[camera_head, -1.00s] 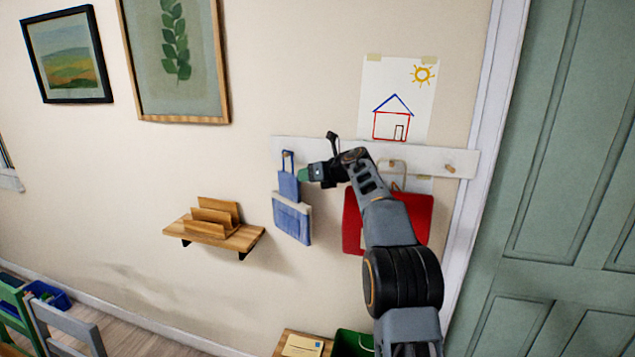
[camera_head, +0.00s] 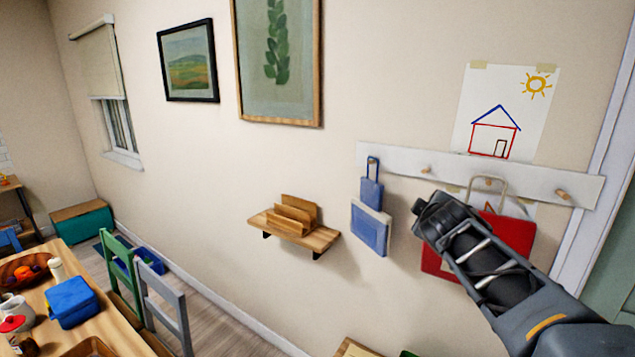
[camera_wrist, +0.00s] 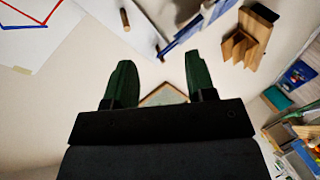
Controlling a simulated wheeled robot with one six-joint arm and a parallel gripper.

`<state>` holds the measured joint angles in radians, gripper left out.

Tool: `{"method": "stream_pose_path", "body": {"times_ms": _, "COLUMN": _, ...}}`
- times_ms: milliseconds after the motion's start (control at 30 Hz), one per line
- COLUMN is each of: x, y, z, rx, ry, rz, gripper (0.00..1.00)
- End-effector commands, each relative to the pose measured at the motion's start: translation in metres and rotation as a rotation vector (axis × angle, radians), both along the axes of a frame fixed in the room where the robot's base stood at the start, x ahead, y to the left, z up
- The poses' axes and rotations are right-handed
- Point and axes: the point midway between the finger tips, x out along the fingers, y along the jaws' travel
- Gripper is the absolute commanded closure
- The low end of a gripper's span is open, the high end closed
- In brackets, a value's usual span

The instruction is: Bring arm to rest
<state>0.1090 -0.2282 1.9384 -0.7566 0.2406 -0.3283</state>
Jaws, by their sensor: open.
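My gripper (camera_wrist: 156,88) shows in the wrist view with its two dark green fingers apart and nothing between them. In the head view my arm reaches in from the lower right and my gripper's fingers are hidden. A blue bag (camera_head: 371,220) hangs by its strap from a peg on the white peg rail (camera_head: 395,160). A red bag (camera_head: 518,235) hangs on the rail to the right, partly behind my arm. In the wrist view a peg (camera_wrist: 125,20) and a blue strap (camera_wrist: 190,33) show beyond the fingers, apart from them.
A small wooden shelf with a letter holder (camera_head: 293,215) is on the wall left of the bags. A table with a blue box (camera_head: 72,301) and chairs (camera_head: 165,308) stand at lower left. Framed pictures (camera_head: 188,62) and a house drawing (camera_head: 505,112) are on the wall.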

Motion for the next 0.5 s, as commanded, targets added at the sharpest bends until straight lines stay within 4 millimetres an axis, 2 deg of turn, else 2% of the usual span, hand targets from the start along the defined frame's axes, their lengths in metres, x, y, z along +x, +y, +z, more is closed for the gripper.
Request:
{"method": "stream_pose_path", "body": {"times_ms": 33, "x": -0.03, "y": 0.005, "z": -0.026, "rx": 0.145, "ry": 0.064, "rz": -0.073, "gripper": 0.49}}
{"method": "stream_pose_path", "body": {"times_ms": 100, "x": -0.066, "y": 0.014, "z": -0.063, "rx": 0.33, "ry": 0.161, "rz": -0.171, "gripper": 0.49}}
{"method": "stream_pose_path", "body": {"times_ms": 200, "x": -0.113, "y": 0.029, "z": -0.108, "rx": 0.54, "ry": 0.291, "rz": -0.288, "gripper": 0.49}}
{"method": "stream_pose_path", "body": {"times_ms": 333, "x": -0.163, "y": 0.05, "z": -0.151, "rx": 0.736, "ry": 0.437, "rz": -0.403, "gripper": 0.49}}
{"method": "stream_pose_path", "body": {"times_ms": 500, "x": -0.204, "y": 0.071, "z": -0.182, "rx": 0.881, "ry": 0.568, "rz": -0.495, "gripper": 0.49}}
